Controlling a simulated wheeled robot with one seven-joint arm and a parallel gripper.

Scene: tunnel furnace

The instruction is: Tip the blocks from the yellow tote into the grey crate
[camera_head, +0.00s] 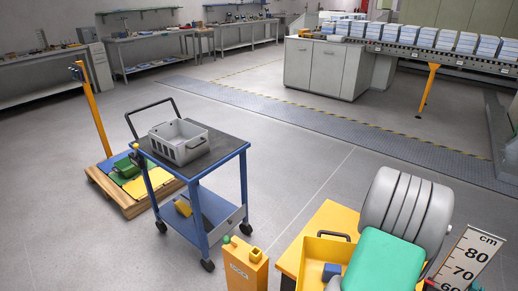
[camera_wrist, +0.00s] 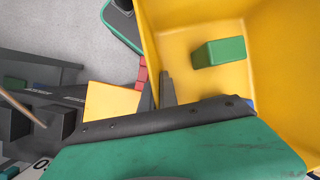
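The yellow tote (camera_head: 312,247) stands on a yellow-topped stand at the lower right of the head view. A blue block (camera_head: 331,271) shows inside it. In the wrist view the tote (camera_wrist: 183,28) fills the right side, with a green block (camera_wrist: 220,52) on its floor and a sliver of blue near my gripper's body. My gripper (camera_wrist: 160,88) has its two fingers close together on either side of the tote's wall. The gripper is hidden in the head view behind my arm. The grey crate (camera_head: 180,152) sits upright on the blue trolley's dark top.
An orange post box (camera_head: 246,268) and a measuring board (camera_head: 467,262) flank the stand. A wooden pallet (camera_head: 130,205) lies behind the trolley. A conveyor (camera_head: 440,52) runs at the back right.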

